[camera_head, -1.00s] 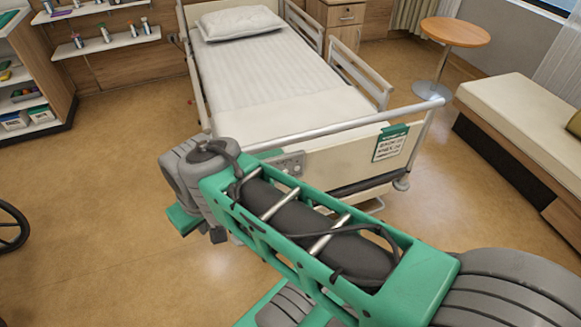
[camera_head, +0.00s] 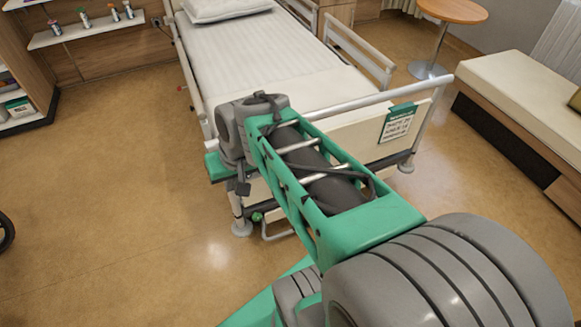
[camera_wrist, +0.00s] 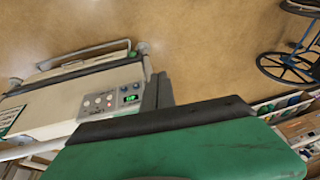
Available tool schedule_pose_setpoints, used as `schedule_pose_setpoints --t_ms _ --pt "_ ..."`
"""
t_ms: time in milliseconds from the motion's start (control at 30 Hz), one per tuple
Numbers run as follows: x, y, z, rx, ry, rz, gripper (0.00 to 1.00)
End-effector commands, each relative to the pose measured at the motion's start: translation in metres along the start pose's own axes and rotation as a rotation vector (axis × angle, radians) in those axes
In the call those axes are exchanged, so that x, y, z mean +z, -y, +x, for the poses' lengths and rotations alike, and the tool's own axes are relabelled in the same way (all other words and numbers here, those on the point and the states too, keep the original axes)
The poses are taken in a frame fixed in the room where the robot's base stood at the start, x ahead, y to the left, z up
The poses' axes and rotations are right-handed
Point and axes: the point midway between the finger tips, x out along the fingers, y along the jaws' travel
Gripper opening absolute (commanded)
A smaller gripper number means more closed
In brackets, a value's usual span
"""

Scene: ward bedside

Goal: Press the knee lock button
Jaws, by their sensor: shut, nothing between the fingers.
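The bed's control panel (camera_wrist: 112,101) is on the outer face of the footboard (camera_wrist: 55,108) in the wrist view. It has several small round buttons and a lit green display (camera_wrist: 131,98). The button labels are too small to read, so I cannot tell which one is the knee lock. My gripper shows as dark fingers (camera_wrist: 158,88) just right of the panel in the picture, shut and empty. I see no contact with a button. In the head view my arm hides the panel and most of the gripper.
The bed (camera_head: 270,65) stands ahead, with a metal rail (camera_head: 370,104) and a sign (camera_head: 398,122) at its foot. A bench (camera_head: 525,100) and a round table (camera_head: 452,11) are at right. A wheelchair (camera_wrist: 290,65) shows in the wrist view.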

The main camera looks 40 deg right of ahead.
Motion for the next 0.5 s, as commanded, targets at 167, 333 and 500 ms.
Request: schedule_pose_setpoints --t_ms 167,333,500 --pt "-0.014 -0.095 0.122 -0.114 -0.088 0.369 0.00" --pt "-0.015 -0.191 0.183 -0.250 -0.219 0.698 0.00" --pt "-0.003 -0.259 0.203 -0.359 -0.336 0.914 0.00"
